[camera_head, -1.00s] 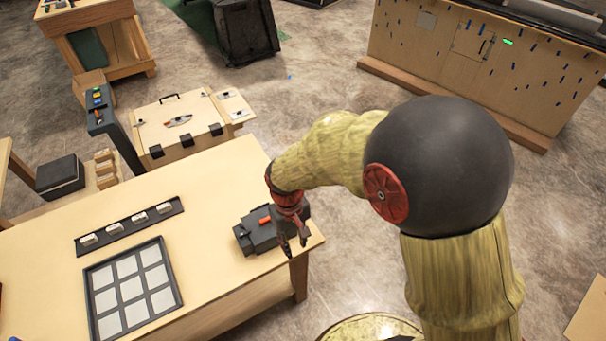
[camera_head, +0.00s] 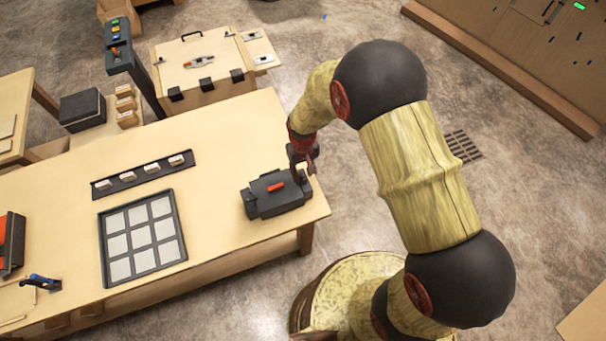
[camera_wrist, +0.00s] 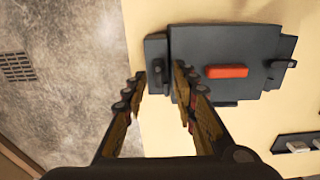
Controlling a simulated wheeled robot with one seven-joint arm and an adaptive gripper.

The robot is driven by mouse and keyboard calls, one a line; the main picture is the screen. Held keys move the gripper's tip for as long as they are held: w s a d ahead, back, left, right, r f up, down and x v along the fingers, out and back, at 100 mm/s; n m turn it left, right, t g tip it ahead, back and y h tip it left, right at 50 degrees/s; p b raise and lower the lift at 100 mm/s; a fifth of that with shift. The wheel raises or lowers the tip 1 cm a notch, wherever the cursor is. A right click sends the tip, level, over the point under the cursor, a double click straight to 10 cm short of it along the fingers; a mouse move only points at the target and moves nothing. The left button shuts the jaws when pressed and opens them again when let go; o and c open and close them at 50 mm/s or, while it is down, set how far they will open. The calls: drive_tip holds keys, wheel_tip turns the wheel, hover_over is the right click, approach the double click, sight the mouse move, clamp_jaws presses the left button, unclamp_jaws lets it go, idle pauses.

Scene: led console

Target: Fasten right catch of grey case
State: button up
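The grey case (camera_head: 262,204) lies on the right end of the table, with a red-orange bar (camera_head: 276,187) on top. It also shows in the wrist view (camera_wrist: 205,45). There, a narrow dark block (camera_wrist: 157,55) at its left end appears to be the right catch, since this view is turned about. Another small dark catch (camera_wrist: 280,65) is at the opposite end. My gripper (camera_head: 298,170) is at the case's right end. In the wrist view its fingers (camera_wrist: 161,78) are apart and empty, on either side of the block's lower part. Contact and the catch's state are unclear.
A panel of pale squares (camera_head: 142,236) and a strip of white switches (camera_head: 144,174) lie left of the case on the table (camera_head: 225,150). A wooden box with black clasps (camera_head: 200,68) stands behind.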

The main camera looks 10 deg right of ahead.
sight(303, 178)
drive_tip(key=shift+s+d+f, duration=0.25)
drive_tip(key=shift+f, duration=0.25)
drive_tip(key=shift+w+a+f, duration=0.15)
drive_tip(key=shift+f, duration=0.55)
drive_tip(key=shift+c, duration=0.4)
drive_tip(key=shift+c, duration=0.7)
clamp_jaws()
